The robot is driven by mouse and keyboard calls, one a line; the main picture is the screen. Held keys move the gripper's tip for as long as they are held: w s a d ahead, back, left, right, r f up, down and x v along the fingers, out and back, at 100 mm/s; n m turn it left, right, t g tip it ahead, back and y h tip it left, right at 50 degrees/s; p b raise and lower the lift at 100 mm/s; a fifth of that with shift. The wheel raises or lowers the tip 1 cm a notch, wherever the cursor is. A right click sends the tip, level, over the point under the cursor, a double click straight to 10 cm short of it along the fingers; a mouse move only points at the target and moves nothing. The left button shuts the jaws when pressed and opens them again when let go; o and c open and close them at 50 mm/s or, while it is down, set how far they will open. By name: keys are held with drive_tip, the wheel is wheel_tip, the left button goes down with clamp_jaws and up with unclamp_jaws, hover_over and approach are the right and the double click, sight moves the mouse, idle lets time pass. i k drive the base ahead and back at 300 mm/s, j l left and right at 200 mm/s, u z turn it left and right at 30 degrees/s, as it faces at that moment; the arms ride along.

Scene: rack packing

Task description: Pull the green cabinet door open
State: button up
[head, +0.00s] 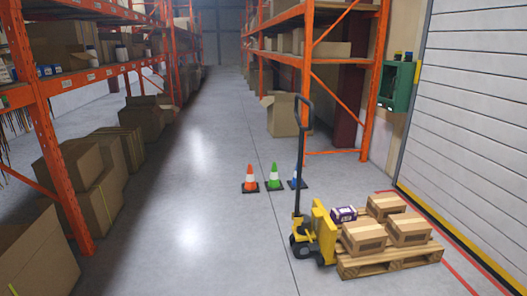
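The green cabinet (397,86) is mounted on the wall at the upper right in the head view, between the orange rack and the shutter. It is small and far off. A dark opening or panel shows in its front, and I cannot tell how its door stands. Small yellow and dark items sit on its top. My gripper is not in view.
A yellow pallet jack (323,232) stands at a wooden pallet (392,262) with cartons (408,229), on the floor below the cabinet. Several cones (273,178) stand left of the jack. Orange racks (68,187) line both sides. The middle aisle (190,200) is clear.

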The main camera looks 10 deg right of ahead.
sight(400, 65)
drive_tip(key=i+j+u, duration=0.1)
drive_tip(key=i, duration=0.7)
drive_tip(key=i+u, duration=0.1)
drive_tip(key=i, duration=0.7)
drive_tip(key=i+u, duration=0.1)
drive_tip(key=i, duration=0.75)
drive_tip(key=i+l+u, duration=0.1)
drive_tip(key=i, duration=0.7)
